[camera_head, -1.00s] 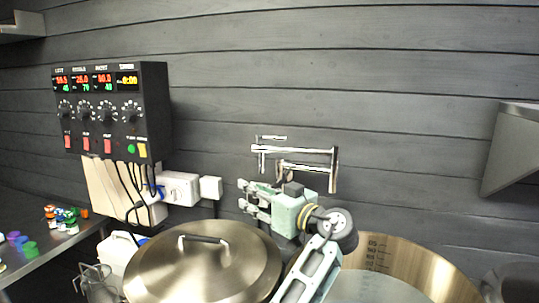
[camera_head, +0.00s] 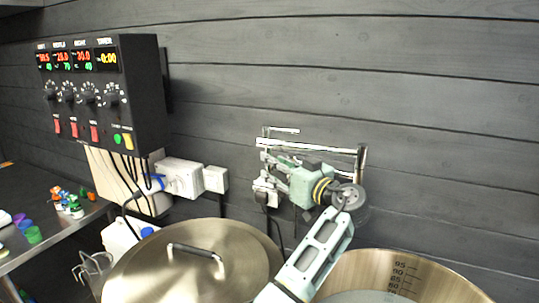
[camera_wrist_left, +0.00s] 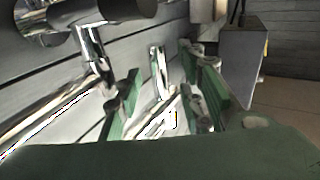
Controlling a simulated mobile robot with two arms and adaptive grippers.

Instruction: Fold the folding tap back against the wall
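The chrome folding tap (camera_head: 330,147) is on the dark plank wall above the pots, its bars running roughly along the wall. My left gripper (camera_head: 264,172) is at the tap, in front of and just below its long upper bar. In the left wrist view, the green finger pads of my left gripper (camera_wrist_left: 160,100) stand apart, with chrome tubing of the tap (camera_wrist_left: 158,72) visible between and beyond them. I cannot tell whether a finger touches the tap. The gripper body hides part of the lower tap. My right gripper is not in view.
A lidded pot (camera_head: 195,262) stands below, left of my arm. An open pot with level marks (camera_head: 435,275) stands to the right. A black control box (camera_head: 100,95) with cables and white sockets (camera_head: 180,178) is on the wall at left. The wall right of the tap is clear.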

